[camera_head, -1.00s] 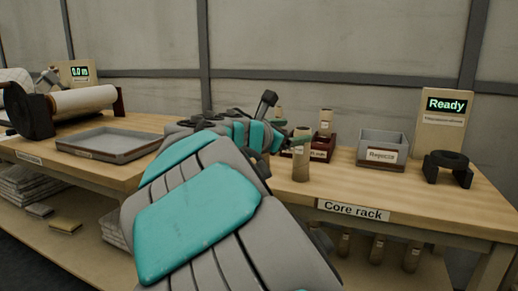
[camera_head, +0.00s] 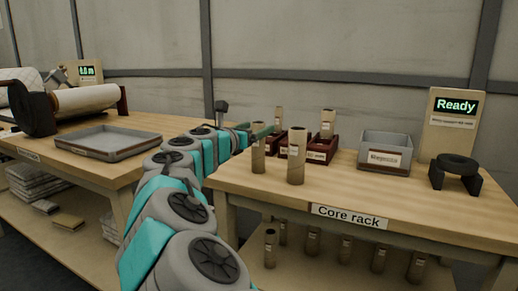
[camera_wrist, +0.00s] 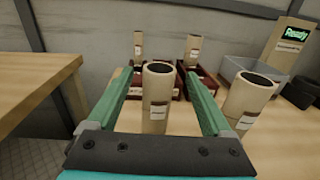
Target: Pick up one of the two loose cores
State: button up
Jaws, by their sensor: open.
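Two loose tan cardboard cores stand upright on the right-hand wooden table. In the head view, the left core (camera_head: 258,158) stands beside my gripper and the right core (camera_head: 296,160) stands a little nearer the camera. In the wrist view, the left core (camera_wrist: 155,112) shows between my open green fingers, with gaps on both sides. The right core (camera_wrist: 244,108) stands outside the right finger. My gripper (camera_wrist: 157,80) is open and empty. In the head view, my gripper (camera_head: 262,133) reaches in from the left, partly covering the left core's surroundings.
Behind the cores are dark red holders (camera_head: 318,151) with upright cores (camera_head: 327,124). To their right are a grey labelled box (camera_head: 386,146), a black stand (camera_head: 456,172) and a "Ready" display (camera_head: 455,106). More cores (camera_head: 378,254) stand below. A grey tray (camera_head: 108,142) is on the left table.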

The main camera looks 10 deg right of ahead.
jog(key=shift+x, duration=2.4)
jog(key=shift+r, duration=0.1)
jog(key=shift+a, duration=0.1)
grip_shut()
